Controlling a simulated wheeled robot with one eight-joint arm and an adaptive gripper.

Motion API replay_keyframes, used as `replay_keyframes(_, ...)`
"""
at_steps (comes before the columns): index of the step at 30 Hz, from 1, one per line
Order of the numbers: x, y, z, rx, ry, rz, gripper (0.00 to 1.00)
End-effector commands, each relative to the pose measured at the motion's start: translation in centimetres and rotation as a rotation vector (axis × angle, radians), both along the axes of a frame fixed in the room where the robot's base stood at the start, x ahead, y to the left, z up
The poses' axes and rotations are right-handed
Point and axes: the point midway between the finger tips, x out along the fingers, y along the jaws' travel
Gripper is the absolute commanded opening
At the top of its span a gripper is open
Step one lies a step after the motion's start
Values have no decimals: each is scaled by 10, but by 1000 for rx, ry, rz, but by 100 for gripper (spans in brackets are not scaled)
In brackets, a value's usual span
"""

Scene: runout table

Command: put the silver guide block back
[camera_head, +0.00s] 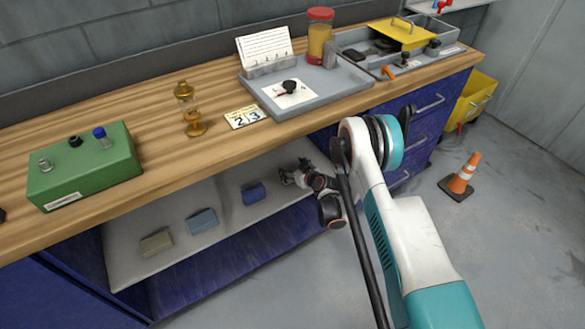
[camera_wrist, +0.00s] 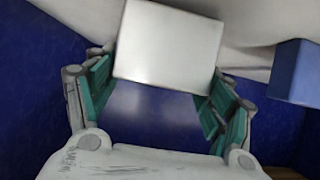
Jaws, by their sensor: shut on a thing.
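The silver guide block (camera_wrist: 168,45) is between the green-padded fingers of my gripper (camera_wrist: 158,82) in the wrist view, and they are shut on it. It looks pale grey and plain. In the head view my gripper (camera_head: 291,176) is at the right part of the lower shelf, under the tabletop; the held block cannot be made out clearly there. A dark blue block (camera_head: 253,193) lies on the shelf just left of my gripper; a blue block also shows at the right of the wrist view (camera_wrist: 296,72).
A grey-blue block (camera_head: 202,221) and a beige block (camera_head: 156,243) sit farther left on the pale shelf (camera_head: 122,218). The wooden tabletop (camera_head: 150,102) overhangs it. On top are a green box (camera_head: 85,168), a brass fitting (camera_head: 188,110) and a grey tray (camera_head: 335,92).

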Motion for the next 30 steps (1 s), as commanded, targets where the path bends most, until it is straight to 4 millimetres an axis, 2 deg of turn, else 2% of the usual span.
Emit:
replay_keyframes(5,0,0,1,1,-1,0,29)
replay_keyframes(6,0,0,1,1,0,0,79)
replay_keyframes(9,0,0,1,1,0,0,98)
replay_keyframes(23,0,0,2,0,0,0,98)
replay_keyframes(26,0,0,9,0,0,0,98)
replay_keyframes(30,0,0,30,0,0,0,98)
